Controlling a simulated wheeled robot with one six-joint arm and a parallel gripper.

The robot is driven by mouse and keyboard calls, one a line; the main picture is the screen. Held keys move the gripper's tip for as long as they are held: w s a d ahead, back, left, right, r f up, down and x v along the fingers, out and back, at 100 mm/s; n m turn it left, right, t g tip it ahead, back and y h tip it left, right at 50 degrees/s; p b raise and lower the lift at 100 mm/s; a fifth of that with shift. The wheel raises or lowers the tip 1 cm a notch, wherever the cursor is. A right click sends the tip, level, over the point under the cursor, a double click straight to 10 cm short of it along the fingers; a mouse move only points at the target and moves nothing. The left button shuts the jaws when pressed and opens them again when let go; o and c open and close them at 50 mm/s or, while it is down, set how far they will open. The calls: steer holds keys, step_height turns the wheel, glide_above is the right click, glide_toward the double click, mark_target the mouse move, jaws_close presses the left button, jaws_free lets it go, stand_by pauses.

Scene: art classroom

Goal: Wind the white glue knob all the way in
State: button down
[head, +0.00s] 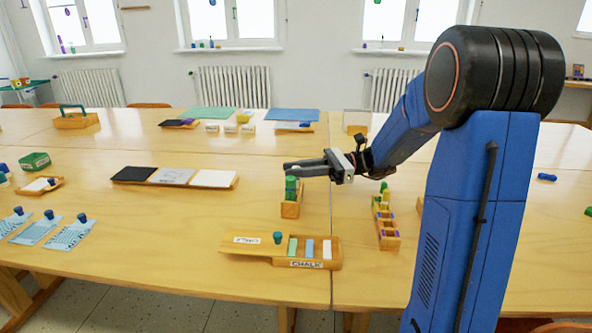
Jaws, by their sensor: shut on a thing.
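A small wooden stand (291,209) near the middle of the table holds an upright green piece (291,187). My gripper (291,168) reaches in from the right, with its fingers lying level at the top of this green piece. The jaws are shut on the top of it; the fingers hide part of what they grip. I cannot make out a white glue knob or any lettering on the stand at this size.
A wooden chalk box (318,264) with its lid partly off lies in front. A wooden rack (386,230) stands to the right. A tray of black, grey and white squares (150,182) lies to the left. The table is clear between them.

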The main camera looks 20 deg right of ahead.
steer(key=shift+n+g+h, duration=0.4)
steer(key=shift+n+g, duration=1.7)
steer(key=shift+g, duration=0.9)
steer(key=c, duration=1.8)
jaws_free()
steer(key=shift+t, duration=0.3)
